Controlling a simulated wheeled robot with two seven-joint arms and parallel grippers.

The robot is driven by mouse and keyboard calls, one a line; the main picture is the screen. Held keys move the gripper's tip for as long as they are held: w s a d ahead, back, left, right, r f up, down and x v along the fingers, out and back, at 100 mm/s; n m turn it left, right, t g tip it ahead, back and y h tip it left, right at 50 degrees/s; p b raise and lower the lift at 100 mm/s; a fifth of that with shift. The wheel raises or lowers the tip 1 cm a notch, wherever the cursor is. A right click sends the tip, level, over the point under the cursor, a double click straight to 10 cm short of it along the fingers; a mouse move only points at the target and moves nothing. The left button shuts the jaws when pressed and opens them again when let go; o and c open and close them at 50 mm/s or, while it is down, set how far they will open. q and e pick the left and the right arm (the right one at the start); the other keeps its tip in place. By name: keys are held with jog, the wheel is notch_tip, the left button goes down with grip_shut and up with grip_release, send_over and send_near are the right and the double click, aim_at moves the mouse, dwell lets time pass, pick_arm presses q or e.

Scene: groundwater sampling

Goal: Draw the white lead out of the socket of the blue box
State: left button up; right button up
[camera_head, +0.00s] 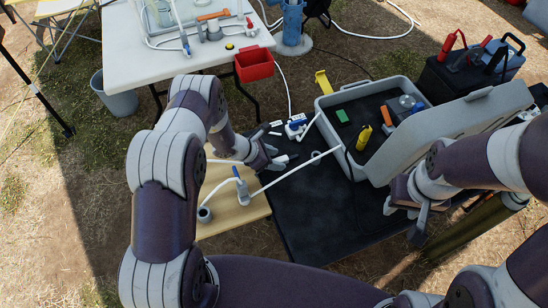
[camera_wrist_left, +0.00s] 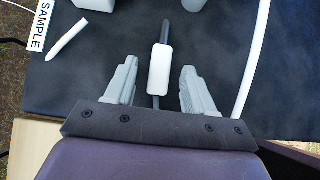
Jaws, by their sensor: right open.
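The small blue box (camera_head: 296,122) with white parts lies on the dark mat, near the left side of the grey case. A white lead (camera_head: 283,88) runs from the white table down to the box. My left gripper (camera_head: 276,159) is over the mat, nearer me than the box. In the left wrist view this gripper (camera_wrist_left: 158,80) is open. A white block (camera_wrist_left: 159,68) with dark cable or rod at its ends shows between the fingers, with gaps on both sides. I cannot tell the socket. My right gripper (camera_head: 416,215) is open and empty at the front of the grey case.
The open grey case (camera_head: 338,99) holds several tools. A white hose (camera_head: 296,171) crosses the mat (camera_head: 318,222); a wooden board (camera_head: 228,216) with a grey fitting lies left. A SAMPLE label (camera_wrist_left: 41,25) is at the wrist view's upper left. A red bin (camera_head: 254,65) hangs on the white table (camera_head: 125,50).

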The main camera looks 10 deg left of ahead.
pick_arm(q)
jog(key=v, duration=1.2)
jog(key=shift+s+a+r+b, duration=0.15)
jog(key=shift+a+r+b, duration=0.1)
jog(key=shift+b, duration=0.1)
jog(key=s+d+r+m+g+y, duration=0.1)
jog(key=s+r+m+y, duration=0.2)
jog(key=s+r+m, duration=0.4)
jog(key=s+r+m+g+y, duration=0.2)
jog(key=s+r+m, duration=0.6)
jog(key=m, duration=1)
jog(key=shift+s+d+r+y, duration=0.2)
jog(key=shift+s+d+y, duration=0.2)
jog(key=shift+s+y, duration=0.65)
